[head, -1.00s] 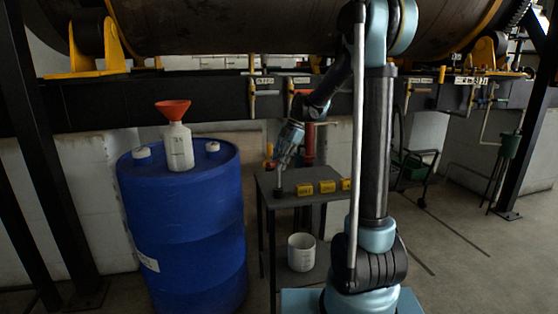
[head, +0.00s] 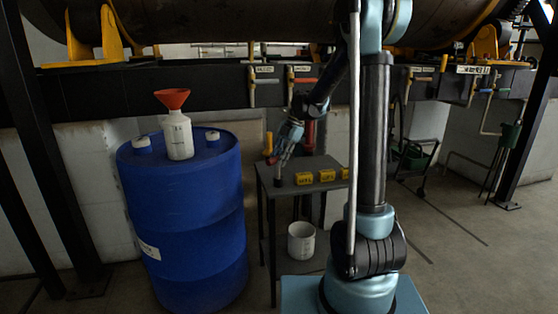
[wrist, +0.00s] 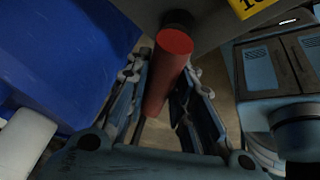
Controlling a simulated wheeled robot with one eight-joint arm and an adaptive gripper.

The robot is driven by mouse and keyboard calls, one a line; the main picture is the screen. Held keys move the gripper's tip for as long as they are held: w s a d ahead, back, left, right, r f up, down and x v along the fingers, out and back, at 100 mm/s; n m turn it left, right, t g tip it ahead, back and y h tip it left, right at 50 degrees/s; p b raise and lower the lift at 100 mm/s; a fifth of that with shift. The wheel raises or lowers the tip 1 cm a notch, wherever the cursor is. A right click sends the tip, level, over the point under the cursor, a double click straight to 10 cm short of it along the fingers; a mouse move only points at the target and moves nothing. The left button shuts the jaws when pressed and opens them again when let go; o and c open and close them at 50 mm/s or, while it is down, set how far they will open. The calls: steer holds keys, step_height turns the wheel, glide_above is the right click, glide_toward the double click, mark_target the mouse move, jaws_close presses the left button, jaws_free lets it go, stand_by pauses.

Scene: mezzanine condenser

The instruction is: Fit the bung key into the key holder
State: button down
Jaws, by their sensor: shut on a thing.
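My gripper (head: 281,156) is over the left end of the small grey table. It is shut on the bung key (wrist: 167,72), whose red round handle lies between the fingers in the wrist view. The rest of the key is hidden or too small to make out. A short dark upright piece, which looks like the key holder (head: 277,180), stands on the table just below my gripper. A dark round shape at the top of the wrist view (wrist: 178,19), just beyond the red handle, may be this holder.
The grey table (head: 303,163) carries several yellow blocks (head: 304,178) right of the holder. A blue drum (head: 185,215) with a white bottle (head: 178,135) and red funnel (head: 172,98) stands close on the left. A white bucket (head: 301,240) sits on the lower shelf.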

steer(key=c, duration=1.3)
jaws_free()
steer(key=shift+r, duration=0.1)
steer(key=v, duration=1.1)
steer(key=shift+w+d+r, duration=0.15)
steer(key=shift+d+r, duration=0.15)
